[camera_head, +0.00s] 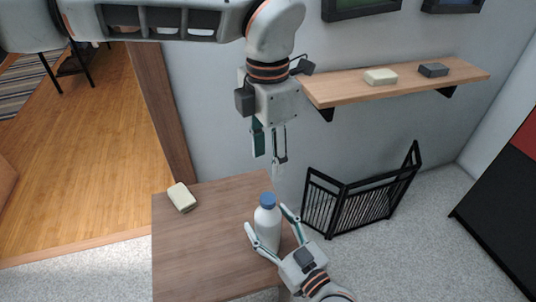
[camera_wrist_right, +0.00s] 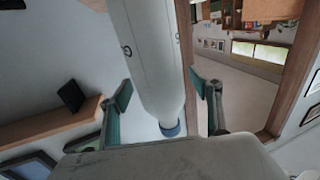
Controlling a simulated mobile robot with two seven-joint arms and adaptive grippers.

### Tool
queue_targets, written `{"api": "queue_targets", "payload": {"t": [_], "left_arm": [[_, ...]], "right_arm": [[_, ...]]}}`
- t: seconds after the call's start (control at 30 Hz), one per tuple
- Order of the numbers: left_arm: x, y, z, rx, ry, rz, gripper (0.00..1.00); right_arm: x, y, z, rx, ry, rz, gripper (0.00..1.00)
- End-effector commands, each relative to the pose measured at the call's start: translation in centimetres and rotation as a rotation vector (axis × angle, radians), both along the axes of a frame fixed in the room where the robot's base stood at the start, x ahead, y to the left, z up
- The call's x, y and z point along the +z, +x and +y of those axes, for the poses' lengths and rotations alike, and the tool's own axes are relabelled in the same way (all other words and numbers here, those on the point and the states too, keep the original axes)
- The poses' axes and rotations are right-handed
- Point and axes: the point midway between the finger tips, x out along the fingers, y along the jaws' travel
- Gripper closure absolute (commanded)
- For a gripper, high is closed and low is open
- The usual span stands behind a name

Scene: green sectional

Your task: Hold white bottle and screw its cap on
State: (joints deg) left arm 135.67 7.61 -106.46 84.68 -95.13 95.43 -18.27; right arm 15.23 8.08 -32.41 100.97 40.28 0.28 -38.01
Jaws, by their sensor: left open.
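The white bottle (camera_head: 267,228) stands upright on the wooden table near its right side. The blue cap (camera_head: 268,199) sits on top of its neck; whether it is screwed tight cannot be told. In the right wrist view the bottle (camera_wrist_right: 158,60) appears with the cap (camera_wrist_right: 170,129) toward the bottom. My right gripper (camera_head: 267,219) has its fingers on either side of the bottle, with a gap visible at one finger in the wrist view (camera_wrist_right: 162,94). My left gripper (camera_head: 270,155) is open and empty, pointing down above the cap, apart from it.
The wooden table (camera_head: 190,250) also holds a pale soap-like block (camera_head: 181,197) at its back left. A wall shelf (camera_head: 400,86) with two small blocks is at the upper right. A black folding gate (camera_head: 360,195) stands on the floor. The table's left part is mostly clear.

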Motion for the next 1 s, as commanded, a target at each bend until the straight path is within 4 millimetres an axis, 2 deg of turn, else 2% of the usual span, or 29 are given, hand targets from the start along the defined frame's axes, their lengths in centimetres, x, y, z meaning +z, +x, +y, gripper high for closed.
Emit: {"api": "queue_targets", "payload": {"t": [0.27,0.7,1.0], "left_arm": [[0.0,0.0,0.0,0.0,0.0,0.0,0.55],[0.0,0.0,0.0,0.0,0.0,0.0,0.55],[0.0,0.0,0.0,0.0,0.0,0.0,0.55]], "right_arm": [[-0.1,-0.8,-0.5,0.0,-0.001,0.0,0.36],[-0.1,-7.8,-5.0,0.002,-0.002,0.003,0.36],[0.0,-10.0,-6.5,0.0,0.0,0.0,0.36]]}}
